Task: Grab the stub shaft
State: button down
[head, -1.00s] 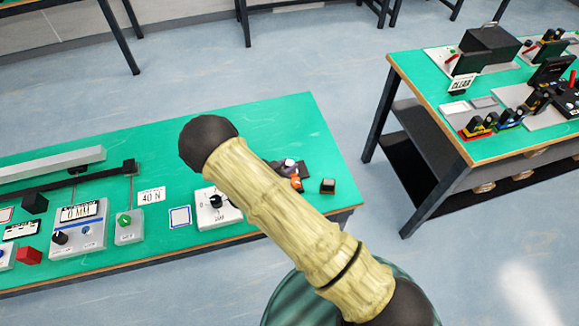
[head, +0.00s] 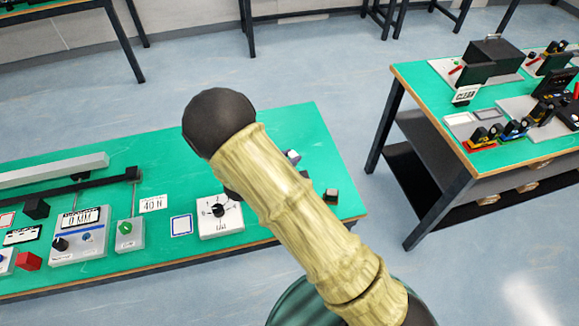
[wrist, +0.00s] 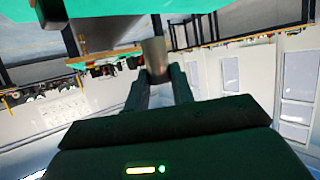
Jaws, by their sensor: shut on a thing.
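In the wrist view a short grey-brown cylinder, which looks like the stub shaft (wrist: 155,55), stands between the fingertips of my gripper (wrist: 159,76). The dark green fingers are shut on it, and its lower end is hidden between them. In the head view my pale, ribbed arm crosses the middle of the picture and hides the gripper and the shaft.
The green table (head: 110,167) holds a dial box (head: 220,217), a 40 N card (head: 153,203), a box with a green knob (head: 126,232), a red block (head: 29,261) and a small dark block (head: 331,196). Another green table (head: 425,82) stands right, with floor between.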

jog(key=shift+r, duration=0.5)
